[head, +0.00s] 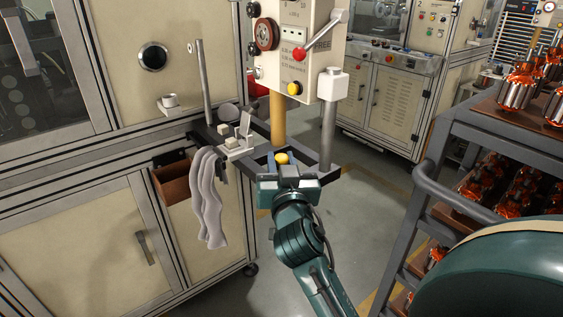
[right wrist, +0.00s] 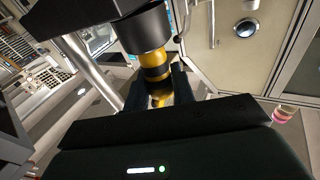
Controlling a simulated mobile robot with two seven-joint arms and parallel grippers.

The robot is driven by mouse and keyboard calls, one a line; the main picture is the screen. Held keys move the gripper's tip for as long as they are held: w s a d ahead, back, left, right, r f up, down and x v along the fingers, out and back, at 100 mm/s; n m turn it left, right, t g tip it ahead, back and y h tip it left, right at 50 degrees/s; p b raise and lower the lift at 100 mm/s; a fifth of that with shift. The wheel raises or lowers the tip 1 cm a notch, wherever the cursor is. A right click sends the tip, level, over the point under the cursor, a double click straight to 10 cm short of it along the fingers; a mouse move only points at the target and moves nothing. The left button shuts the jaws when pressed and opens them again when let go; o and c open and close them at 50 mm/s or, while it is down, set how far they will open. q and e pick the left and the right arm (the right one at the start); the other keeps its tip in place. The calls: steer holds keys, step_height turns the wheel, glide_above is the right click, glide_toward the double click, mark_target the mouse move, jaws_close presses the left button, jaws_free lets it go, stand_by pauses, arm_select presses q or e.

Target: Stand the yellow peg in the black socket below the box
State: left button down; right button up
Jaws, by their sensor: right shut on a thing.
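The yellow peg (right wrist: 159,98) stands between the fingers of my right gripper (right wrist: 155,90) in the right wrist view, with a dark band around it. Its yellow end (head: 282,158) shows just beyond the gripper in the head view. My right gripper (head: 287,178) is shut on it, below the cream box (head: 305,55). In the right wrist view a thick black cylinder (right wrist: 145,32), which looks like the socket, lines up with the peg. The peg's end appears to meet it; I cannot tell whether it is inside. The left gripper is out of view.
A tan post (head: 278,122) runs down from the box near the peg. A grey frame (head: 325,170) surrounds the gripper area. A grey cloth (head: 208,200) and brown bin (head: 173,183) hang at left. A rack (head: 440,195) with copper armatures stands right.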

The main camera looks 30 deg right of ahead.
arm_select(q)
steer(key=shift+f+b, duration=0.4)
steer(key=shift+b, duration=0.3)
arm_select(e)
steer(key=shift+f, duration=0.9)
steer(key=o, duration=0.9)
steer(key=shift+o, duration=0.2)
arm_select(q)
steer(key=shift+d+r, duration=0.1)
